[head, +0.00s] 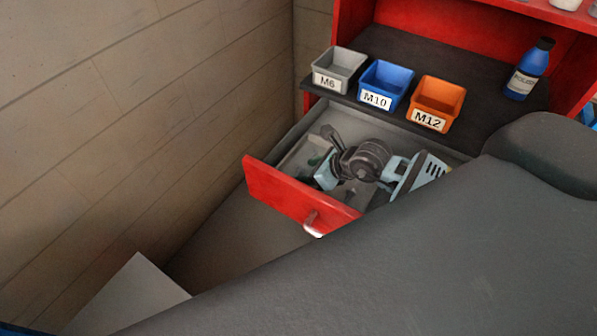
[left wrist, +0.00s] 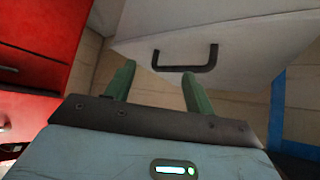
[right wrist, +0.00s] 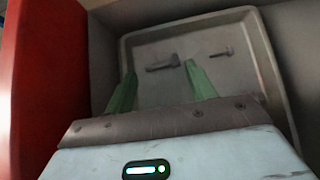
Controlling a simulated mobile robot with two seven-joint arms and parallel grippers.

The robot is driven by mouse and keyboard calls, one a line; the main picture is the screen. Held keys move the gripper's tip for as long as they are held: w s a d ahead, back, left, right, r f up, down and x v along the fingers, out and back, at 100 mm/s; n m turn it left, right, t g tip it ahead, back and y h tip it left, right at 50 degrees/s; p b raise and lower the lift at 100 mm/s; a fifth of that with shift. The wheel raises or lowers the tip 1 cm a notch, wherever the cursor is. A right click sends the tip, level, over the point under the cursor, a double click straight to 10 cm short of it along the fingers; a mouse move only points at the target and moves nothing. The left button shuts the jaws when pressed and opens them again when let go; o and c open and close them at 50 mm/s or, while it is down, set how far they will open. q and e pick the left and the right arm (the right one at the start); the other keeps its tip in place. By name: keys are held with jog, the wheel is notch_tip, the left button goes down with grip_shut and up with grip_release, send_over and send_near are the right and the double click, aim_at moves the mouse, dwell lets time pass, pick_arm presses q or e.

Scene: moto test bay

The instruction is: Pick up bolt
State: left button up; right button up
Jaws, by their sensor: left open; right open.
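In the right wrist view two bolts lie in a shallow grey tray (right wrist: 268,75). The larger bolt (right wrist: 163,64) is left of the smaller bolt (right wrist: 222,52). My right gripper (right wrist: 160,70) is open and points down at the tray, with the larger bolt showing between its green fingertips; I see no contact. In the head view my right gripper (head: 322,168) is inside the open red drawer (head: 290,192), and the bolts are hidden or too small to tell. My left gripper (left wrist: 158,69) is open and empty in the left wrist view, away from the drawer.
A grey M6 bin (head: 338,70), blue M10 bin (head: 384,86) and orange M12 bin (head: 437,102) stand on the dark shelf above the drawer. A blue bottle (head: 529,70) stands to their right. A pale panel with a dark handle (left wrist: 185,67) faces my left gripper.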

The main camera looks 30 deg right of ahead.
jog(key=shift+x, duration=1.85)
jog(key=shift+c, duration=0.2)
jog(key=c, duration=0.6)
jog(key=shift+o, duration=0.2)
jog(key=shift+r, duration=0.1)
notch_tip(320, 180, up, 10)
